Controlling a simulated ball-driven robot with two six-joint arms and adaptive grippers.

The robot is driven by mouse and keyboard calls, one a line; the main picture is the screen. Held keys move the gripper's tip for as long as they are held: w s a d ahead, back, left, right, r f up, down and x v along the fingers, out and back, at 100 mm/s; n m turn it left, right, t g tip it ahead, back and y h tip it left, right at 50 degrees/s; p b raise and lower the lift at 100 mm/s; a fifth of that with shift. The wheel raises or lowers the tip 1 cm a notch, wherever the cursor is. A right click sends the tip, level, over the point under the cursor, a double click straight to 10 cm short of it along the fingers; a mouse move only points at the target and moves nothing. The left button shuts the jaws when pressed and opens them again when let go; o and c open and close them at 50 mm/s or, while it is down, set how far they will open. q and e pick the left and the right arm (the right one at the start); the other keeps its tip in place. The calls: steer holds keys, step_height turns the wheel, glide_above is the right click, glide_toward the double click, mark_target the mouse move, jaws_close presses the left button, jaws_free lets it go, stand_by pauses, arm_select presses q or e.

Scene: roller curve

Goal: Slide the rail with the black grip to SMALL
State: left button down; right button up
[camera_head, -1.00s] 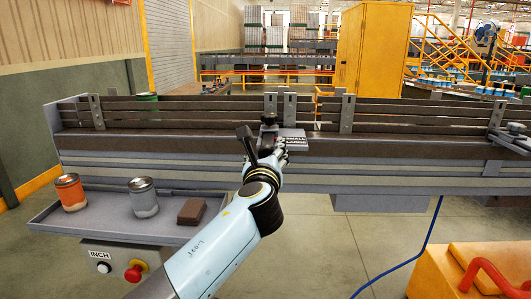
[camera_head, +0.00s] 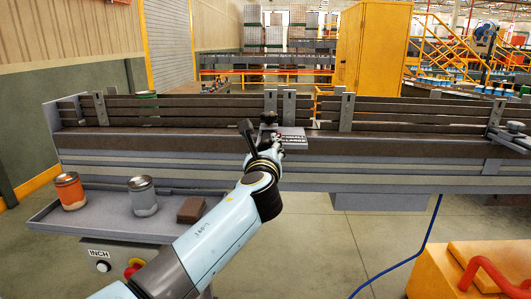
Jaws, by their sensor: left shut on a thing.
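The black grip (camera_head: 268,118) stands upright at the middle of the conveyor's near side. A small grey plate (camera_head: 294,137) lettered SMALL and LARGE lies just right of it. Brown guide rails (camera_head: 200,115) run lengthwise along the conveyor; I cannot tell against which word the rail stands. My left gripper (camera_head: 267,141) is shut at the foot of the black grip, and its fingers are mostly hidden by my wrist. A black lever (camera_head: 247,132) tilts up-left beside it. My right gripper is not in view.
A grey tray (camera_head: 100,214) holds an orange can (camera_head: 70,192), a grey can (camera_head: 143,197) and a brown block (camera_head: 191,210). The INCH control box (camera_head: 105,265) hangs below. Upright grey brackets (camera_head: 346,112) line the rails. A yellow cabinet (camera_head: 376,50) stands behind.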

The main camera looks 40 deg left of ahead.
arm_select(q)
steer(key=shift+w+a+r, duration=0.1)
steer(key=shift+w, duration=0.05)
steer(key=c, duration=0.9)
jaws_free()
steer(key=shift+a, duration=0.1)
steer(key=v, duration=1.2)
steer(key=shift+w, duration=0.1)
